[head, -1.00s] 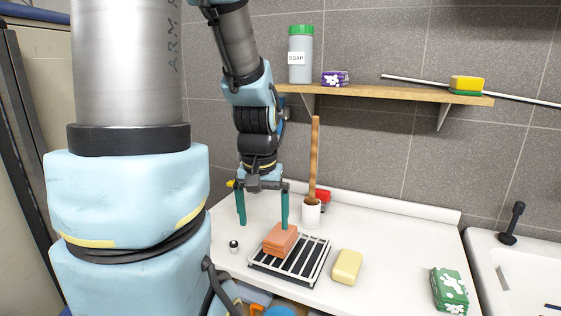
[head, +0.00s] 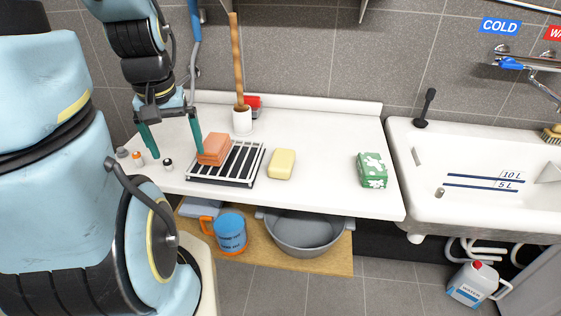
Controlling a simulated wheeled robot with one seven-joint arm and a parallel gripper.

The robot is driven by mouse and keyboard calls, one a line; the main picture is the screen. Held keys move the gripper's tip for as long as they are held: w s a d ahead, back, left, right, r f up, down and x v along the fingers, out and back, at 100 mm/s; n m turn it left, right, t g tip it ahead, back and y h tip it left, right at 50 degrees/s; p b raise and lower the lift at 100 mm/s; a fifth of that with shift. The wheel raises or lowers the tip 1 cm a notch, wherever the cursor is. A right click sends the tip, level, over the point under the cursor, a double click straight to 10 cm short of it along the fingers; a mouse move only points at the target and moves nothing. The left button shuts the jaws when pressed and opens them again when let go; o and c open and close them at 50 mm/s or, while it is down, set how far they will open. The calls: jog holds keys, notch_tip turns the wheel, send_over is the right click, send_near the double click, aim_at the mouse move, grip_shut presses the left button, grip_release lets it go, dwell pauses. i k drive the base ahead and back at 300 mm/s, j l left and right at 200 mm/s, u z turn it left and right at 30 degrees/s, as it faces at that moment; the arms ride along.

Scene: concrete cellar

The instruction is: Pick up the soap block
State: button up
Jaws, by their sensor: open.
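An orange-brown block (head: 213,149), which looks like two stacked slabs, sits on the black-and-white slatted rack (head: 246,183) on the counter. A pale yellow block (head: 282,163) lies on the bare counter just right of the rack. I cannot tell from looks alone which of the two is the soap block. My gripper (head: 175,154) is open and empty, its teal fingers pointing down. Its right finger appears close by the orange block's left side; I cannot tell whether they touch. The yellow block is well to its right.
A green-and-white patterned packet (head: 372,170) lies on the counter's right part. A wooden handle in a white cup (head: 242,121) stands behind the rack, beside a red item. Small bottles (head: 138,159) stand at left. A sink (head: 480,185) adjoins at right. A grey basin (head: 303,232) sits below.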

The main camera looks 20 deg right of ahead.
aim_at(282, 162)
jog(key=u, duration=0.65)
jog(key=k+l+u, duration=0.25)
jog(key=u, duration=0.2)
jog(key=k+l+u, duration=0.15)
jog(key=k+u, duration=0.15)
jog(key=u, duration=0.2)
jog(key=k+u, duration=0.3)
jog(key=u, duration=0.15)
jog(key=k+j+u, duration=0.1)
jog(key=k, duration=0.35)
jog(key=k+j, duration=0.1)
jog(key=k, duration=0.35)
jog(key=k+j+u, duration=0.15)
jog(key=k, duration=0.3)
